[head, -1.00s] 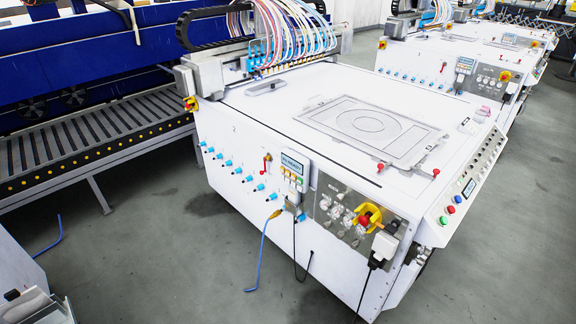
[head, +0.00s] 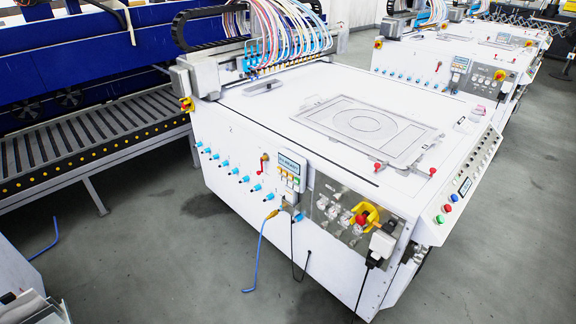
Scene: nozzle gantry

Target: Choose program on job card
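A white nozzle gantry machine (head: 240,150) stands in the middle of the head view. A small control panel with a display (head: 291,170) and several coloured buttons is on its front side. A second angled panel (head: 466,187) with a small screen and red, green and blue buttons is on the right edge. A flat grey frame (head: 372,130) with a circle pattern lies on the white top. No job card can be clearly made out. Neither of my grippers is in view.
A roller conveyor (head: 90,135) with a blue machine behind it stands at the left. More white machines (head: 450,75) stand at the back right. A blue cable (head: 258,255) hangs from the front to the floor. Grey floor (head: 150,260) is open in front and at the right.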

